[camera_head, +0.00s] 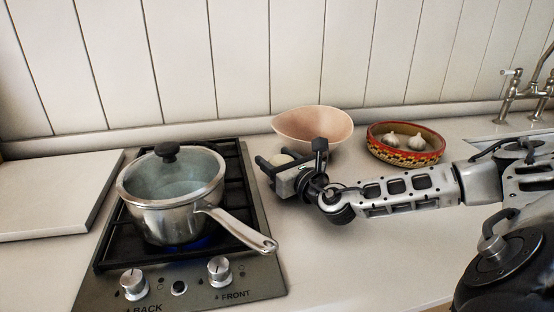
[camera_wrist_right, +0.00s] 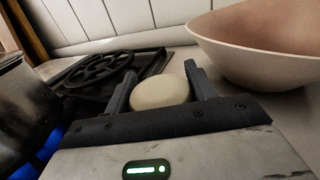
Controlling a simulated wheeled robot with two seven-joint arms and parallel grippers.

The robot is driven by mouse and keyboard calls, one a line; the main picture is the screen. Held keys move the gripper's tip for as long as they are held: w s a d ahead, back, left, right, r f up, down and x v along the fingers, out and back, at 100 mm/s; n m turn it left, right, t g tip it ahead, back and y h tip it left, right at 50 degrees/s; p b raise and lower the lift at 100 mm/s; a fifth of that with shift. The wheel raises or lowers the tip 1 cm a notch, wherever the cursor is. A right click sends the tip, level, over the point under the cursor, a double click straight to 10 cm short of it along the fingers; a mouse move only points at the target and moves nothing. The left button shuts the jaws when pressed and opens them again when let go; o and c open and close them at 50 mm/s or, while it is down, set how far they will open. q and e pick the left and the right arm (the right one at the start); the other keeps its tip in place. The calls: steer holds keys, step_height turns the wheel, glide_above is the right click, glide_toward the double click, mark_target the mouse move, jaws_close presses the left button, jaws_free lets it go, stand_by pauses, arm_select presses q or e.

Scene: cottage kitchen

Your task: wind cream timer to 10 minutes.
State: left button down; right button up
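The cream timer (camera_wrist_right: 160,91) is a rounded, pale shape between the two fingers of my right gripper (camera_wrist_right: 160,84) in the right wrist view. It also shows as a small pale patch (camera_head: 282,158) in the head view, partly hidden by the gripper. My right gripper (camera_head: 289,152) points left and away over the counter, between the hob and the pink bowl. Its fingers are apart, one on each side of the timer; firm contact is not clear. The timer's dial marks are not visible. My left gripper is not in view.
A lidded steel pot (camera_head: 170,205) stands on the lit hob, its handle (camera_head: 240,232) pointing towards the front right. A pink bowl (camera_head: 313,127) is close behind my right gripper. A patterned red bowl (camera_head: 405,157) with garlic stands further right. A white board (camera_head: 55,205) lies left.

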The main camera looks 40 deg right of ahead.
steer(key=shift+r+h+p, duration=0.1)
steer(key=shift+h+p, duration=0.2)
steer(key=shift+p, duration=0.15)
steer(key=shift+m, duration=0.3)
steer(key=o, duration=1)
steer(key=s+a, duration=0.1)
steer(key=s, duration=0.4)
steer(key=s+b, duration=0.1)
steer(key=s, duration=0.4)
steer(key=s+a+b, duration=0.1)
steer(key=s, duration=0.4)
steer(key=shift+s+a, duration=0.35)
steer(key=shift+s, duration=0.05)
